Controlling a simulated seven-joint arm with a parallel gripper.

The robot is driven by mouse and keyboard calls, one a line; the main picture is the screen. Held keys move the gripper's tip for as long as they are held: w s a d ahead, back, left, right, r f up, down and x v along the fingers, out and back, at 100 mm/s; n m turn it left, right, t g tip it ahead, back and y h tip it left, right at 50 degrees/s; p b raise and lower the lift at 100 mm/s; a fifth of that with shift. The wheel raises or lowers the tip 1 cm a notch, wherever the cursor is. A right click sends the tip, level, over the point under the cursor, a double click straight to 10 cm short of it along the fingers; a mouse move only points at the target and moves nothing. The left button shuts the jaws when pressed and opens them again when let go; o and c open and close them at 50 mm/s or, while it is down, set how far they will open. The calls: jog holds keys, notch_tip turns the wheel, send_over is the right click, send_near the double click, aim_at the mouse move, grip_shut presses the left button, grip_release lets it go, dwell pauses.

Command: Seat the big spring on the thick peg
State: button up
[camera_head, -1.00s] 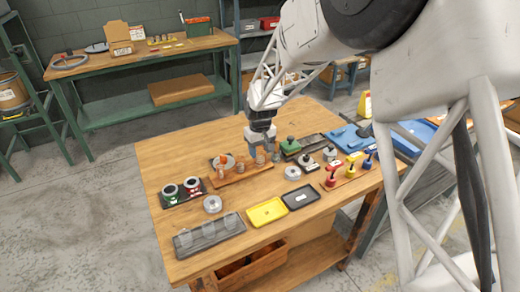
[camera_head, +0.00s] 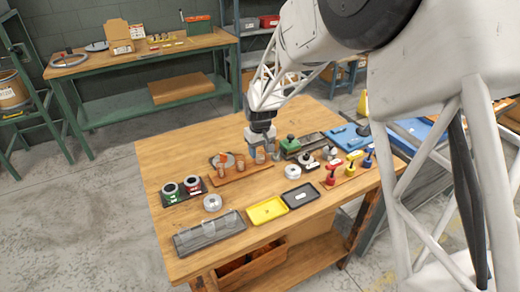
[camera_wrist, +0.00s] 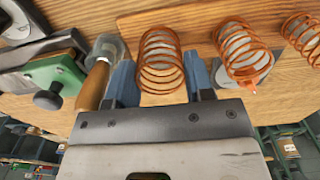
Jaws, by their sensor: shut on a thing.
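A copper-coloured coil spring (camera_wrist: 160,72) is between the two blue fingers of my gripper (camera_wrist: 160,62) in the wrist view. My gripper is shut on it. Wood shows through its coils. In the head view my gripper (camera_head: 264,152) is low at the right end of a wooden board (camera_head: 240,175). Another copper spring (camera_wrist: 243,55) stands to the right in the wrist view, with something grey inside it. A third spring (camera_wrist: 304,38) is cut off by the right edge. I cannot tell which peg is the thick one, or whether the held spring touches the board.
A green part with a dark knob (camera_wrist: 55,80) and a wooden-handled tool (camera_wrist: 95,82) are close left of my fingers in the wrist view. A yellow tray (camera_head: 267,211), a black tray (camera_head: 300,196) and a clear tray (camera_head: 209,234) lie towards the table's front. The table's left back is clear.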

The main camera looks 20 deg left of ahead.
jog(key=shift+f, duration=0.15)
dwell(0.4)
jog(key=o, duration=1.1)
jog(key=shift+r, duration=3.1)
jog(key=shift+r, duration=2.5)
